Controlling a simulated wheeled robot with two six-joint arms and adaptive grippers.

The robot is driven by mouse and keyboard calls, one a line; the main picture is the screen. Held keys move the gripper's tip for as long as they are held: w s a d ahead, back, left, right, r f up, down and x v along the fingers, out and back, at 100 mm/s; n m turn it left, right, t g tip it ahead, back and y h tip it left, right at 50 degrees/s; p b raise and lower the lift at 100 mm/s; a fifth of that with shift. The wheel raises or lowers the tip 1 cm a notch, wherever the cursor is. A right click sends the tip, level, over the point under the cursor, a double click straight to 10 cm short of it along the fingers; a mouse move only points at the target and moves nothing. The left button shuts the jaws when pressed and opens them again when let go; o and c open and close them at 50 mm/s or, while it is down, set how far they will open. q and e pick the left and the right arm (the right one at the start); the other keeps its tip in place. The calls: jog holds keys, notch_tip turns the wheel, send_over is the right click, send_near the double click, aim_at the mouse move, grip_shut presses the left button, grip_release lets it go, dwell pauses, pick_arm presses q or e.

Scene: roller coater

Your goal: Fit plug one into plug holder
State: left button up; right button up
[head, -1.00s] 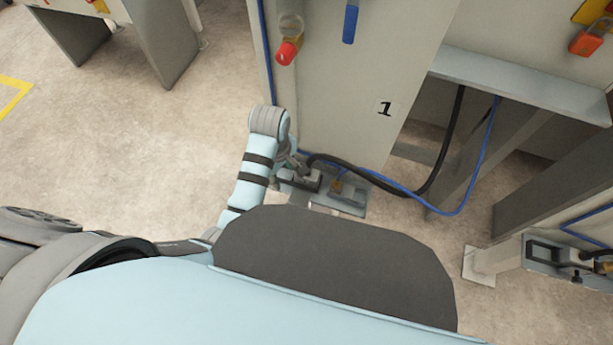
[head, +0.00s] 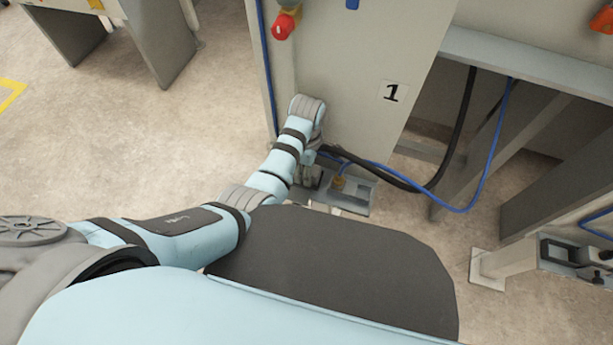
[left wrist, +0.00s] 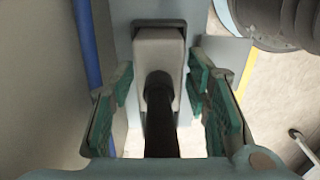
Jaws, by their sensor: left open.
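Plug one, as I take it, is a pale grey block (left wrist: 158,52) with a thick black cable (left wrist: 160,110) in the left wrist view. It sits on or in a grey-blue plate or holder (left wrist: 122,35); how deep it is seated I cannot tell. My left gripper (left wrist: 160,82) is open, with its green-padded fingers on either side of the plug and gaps visible between. In the head view my left arm hides most of the plug, and the plug holder bracket (head: 350,200) shows low beside the panel marked 1. My right gripper is not in view.
The panel (head: 360,75) marked 1 stands just behind my left wrist. The black cable (head: 455,135) loops up to the right. Open floor (head: 180,140) lies to the left.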

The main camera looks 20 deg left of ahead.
pick_arm(q)
jog(key=shift+f, duration=0.2)
grip_shut()
